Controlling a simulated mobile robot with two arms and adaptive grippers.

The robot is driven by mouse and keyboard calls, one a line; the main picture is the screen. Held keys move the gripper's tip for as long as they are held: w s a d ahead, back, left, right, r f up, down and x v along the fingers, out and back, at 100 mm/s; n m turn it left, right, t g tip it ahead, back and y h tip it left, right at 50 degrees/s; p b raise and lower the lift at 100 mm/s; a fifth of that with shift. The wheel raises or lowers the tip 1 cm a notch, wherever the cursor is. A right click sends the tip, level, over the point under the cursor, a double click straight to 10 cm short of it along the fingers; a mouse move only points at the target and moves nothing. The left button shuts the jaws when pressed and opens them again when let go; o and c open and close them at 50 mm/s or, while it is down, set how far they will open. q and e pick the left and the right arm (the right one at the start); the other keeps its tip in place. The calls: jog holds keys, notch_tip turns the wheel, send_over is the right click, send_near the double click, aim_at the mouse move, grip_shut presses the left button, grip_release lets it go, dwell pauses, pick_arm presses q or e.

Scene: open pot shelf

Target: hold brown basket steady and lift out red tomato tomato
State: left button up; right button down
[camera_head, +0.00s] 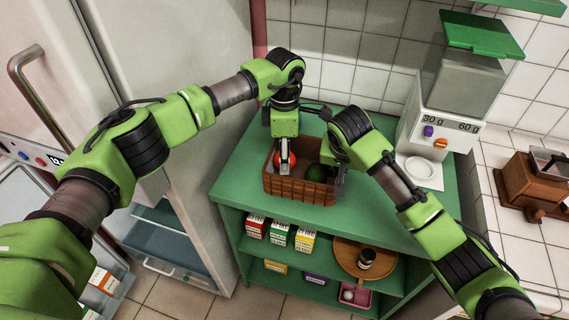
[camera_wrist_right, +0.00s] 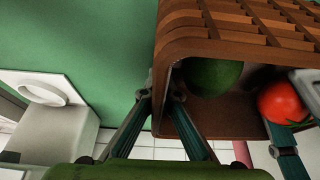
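The brown basket (camera_head: 300,187) stands upright on the green shelf top. The red tomato (camera_head: 284,161) is at its left end, and it also shows in the right wrist view (camera_wrist_right: 284,103). My left gripper (camera_head: 284,150) points down into the basket with its fingers at the tomato; whether they press on it I cannot tell. My right gripper (camera_head: 338,182) is at the basket's right end wall. In the right wrist view its fingertips (camera_wrist_right: 162,97) lie close on either side of that wall, shut on it.
A dark green round item (camera_head: 317,173) sits in the basket beside the tomato. Boxes and a round wooden tray (camera_head: 350,262) are on lower shelves. The green top (camera_head: 245,175) is clear left of the basket.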

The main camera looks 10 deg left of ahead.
pick_arm(q)
notch_tip(320, 180, up, 7)
jog(key=shift+f, duration=0.1)
pick_arm(e)
jog(key=c, duration=2.2)
grip_release()
